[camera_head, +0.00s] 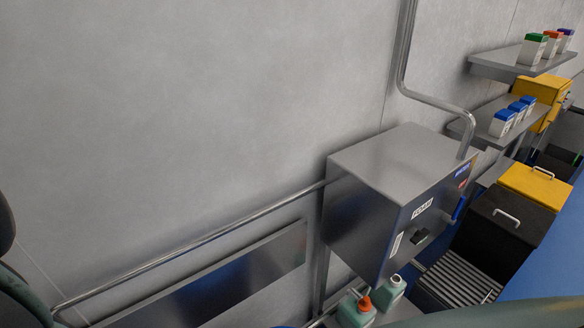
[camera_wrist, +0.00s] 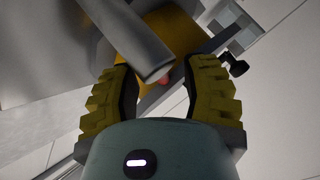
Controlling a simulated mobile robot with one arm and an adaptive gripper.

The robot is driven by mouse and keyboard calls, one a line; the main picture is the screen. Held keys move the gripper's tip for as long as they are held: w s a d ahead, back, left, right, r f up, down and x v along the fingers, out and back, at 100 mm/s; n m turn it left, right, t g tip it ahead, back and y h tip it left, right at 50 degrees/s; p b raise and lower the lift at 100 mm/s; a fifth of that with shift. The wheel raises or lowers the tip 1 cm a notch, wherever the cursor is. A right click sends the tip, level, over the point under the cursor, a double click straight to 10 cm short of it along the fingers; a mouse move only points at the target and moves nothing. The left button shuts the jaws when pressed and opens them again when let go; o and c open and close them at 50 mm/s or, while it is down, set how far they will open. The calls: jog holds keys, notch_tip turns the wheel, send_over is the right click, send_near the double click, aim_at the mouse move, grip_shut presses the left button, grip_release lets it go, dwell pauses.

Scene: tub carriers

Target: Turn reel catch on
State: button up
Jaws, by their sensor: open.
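I cannot pick out the reel catch with certainty in either view. In the wrist view my gripper (camera_wrist: 160,68) is open, with one ridged yellow-green finger on each side. A grey rounded bar (camera_wrist: 142,45) comes from the upper left and ends between the fingertips. A small red-pink tip (camera_wrist: 163,79) shows just below the bar's end. A yellow surface (camera_wrist: 178,32) lies behind the bar. Whether a finger touches any of these I cannot tell. A dark knob (camera_wrist: 236,66) stands to the right of the right finger. My gripper is not visible in the head view.
Shelves (camera_head: 510,62) with small containers, a black bin (camera_head: 492,222) and a yellow lid (camera_head: 535,184) are at right.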

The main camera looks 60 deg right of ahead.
jog(key=shift+w+a, duration=0.45)
jog(key=shift+w, duration=0.15)
jog(key=shift+o, duration=0.3)
grip_shut()
jog(key=shift+d, duration=0.1)
